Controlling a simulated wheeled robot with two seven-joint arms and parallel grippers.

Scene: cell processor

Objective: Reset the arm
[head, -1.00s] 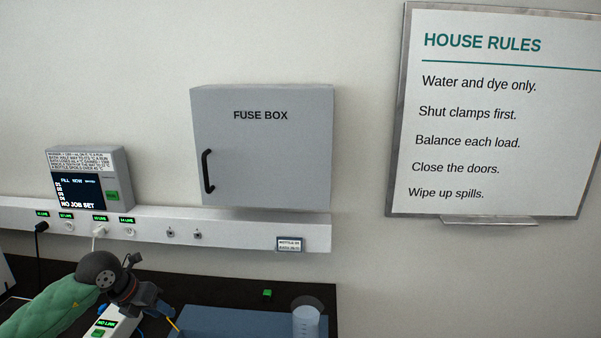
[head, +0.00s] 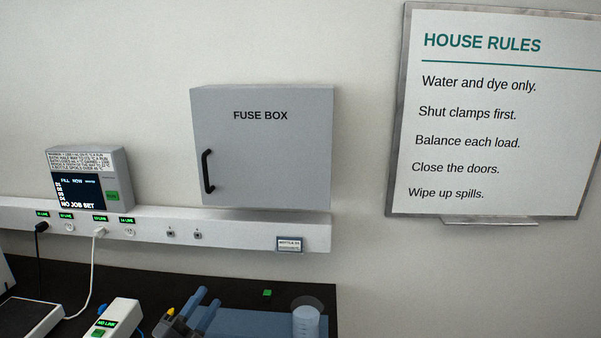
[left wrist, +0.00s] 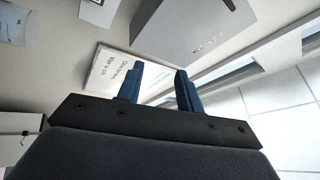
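My left gripper (head: 207,299) shows at the bottom of the head view, with two blue fingers pointing up and a gap between them. Its arm is out of frame. In the left wrist view the same gripper (left wrist: 158,80) has its two blue fingers spread apart with nothing between them. My right gripper is not in view.
A white NO LINK device (head: 118,316) stands just left of the gripper. A blue tray (head: 255,322) and a clear container (head: 306,321) are to its right on the black bench (head: 190,283). A wall rail (head: 250,229) and a fuse box (head: 262,150) are behind.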

